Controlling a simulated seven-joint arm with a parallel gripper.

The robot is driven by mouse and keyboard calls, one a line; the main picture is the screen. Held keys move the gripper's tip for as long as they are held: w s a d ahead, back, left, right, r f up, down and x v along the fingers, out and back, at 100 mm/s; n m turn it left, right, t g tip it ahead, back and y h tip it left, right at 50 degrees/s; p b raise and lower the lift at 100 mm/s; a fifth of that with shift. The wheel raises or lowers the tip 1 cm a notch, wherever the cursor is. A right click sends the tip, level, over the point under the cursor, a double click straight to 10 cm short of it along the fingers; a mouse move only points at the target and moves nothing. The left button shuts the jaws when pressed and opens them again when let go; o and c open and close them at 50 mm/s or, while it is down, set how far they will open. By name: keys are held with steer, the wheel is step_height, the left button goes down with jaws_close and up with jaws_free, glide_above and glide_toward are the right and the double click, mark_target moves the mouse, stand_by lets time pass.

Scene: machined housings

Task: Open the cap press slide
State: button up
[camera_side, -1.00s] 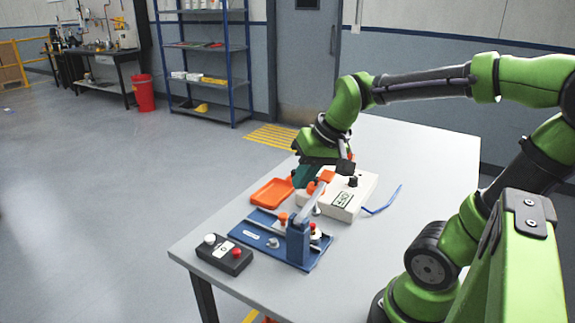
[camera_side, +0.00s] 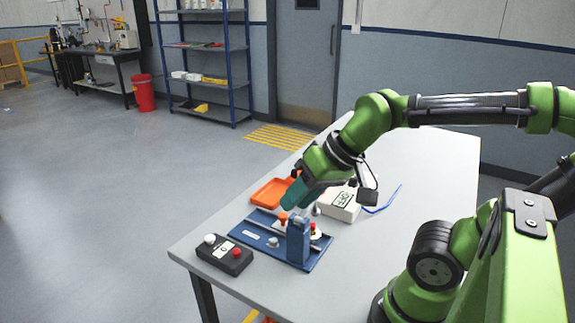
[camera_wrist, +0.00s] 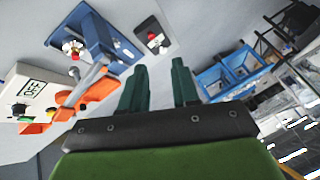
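The cap press has a blue base plate (camera_side: 262,238) with a blue upright (camera_side: 298,242) at its right end. An orange knob (camera_side: 283,218) stands at the rear of the plate, and a small silver knob (camera_side: 273,242) sits nearer the front. My gripper (camera_side: 294,203) is above the back of the press and hides its lever in the side view. The wrist view shows the press base (camera_wrist: 103,38) and a grey lever (camera_wrist: 92,76) left of my fingers. The dark green fingers (camera_wrist: 160,80) are apart with nothing between them. The slide's position is unclear.
A black button box (camera_side: 224,255) lies left of the press. The table (camera_side: 420,170) is clear toward the far right.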

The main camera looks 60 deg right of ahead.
steer(key=o, duration=0.4)
steer(key=w, duration=0.1)
steer(key=w+d+m+g, duration=0.1)
steer(key=w+d+f+m, duration=0.1)
steer(key=w, duration=0.1)
steer(key=shift+d+g, duration=0.25)
steer(key=shift+g, duration=0.05)
steer(key=m+g+h, duration=0.2)
steer(key=m+g, duration=0.3)
steer(key=m, duration=1.6)
glide_above(283, 215)
step_height(283, 215, down, 3)
step_height(283, 215, down, 17)
steer(key=shift+r, duration=0.1)
jaws_close()
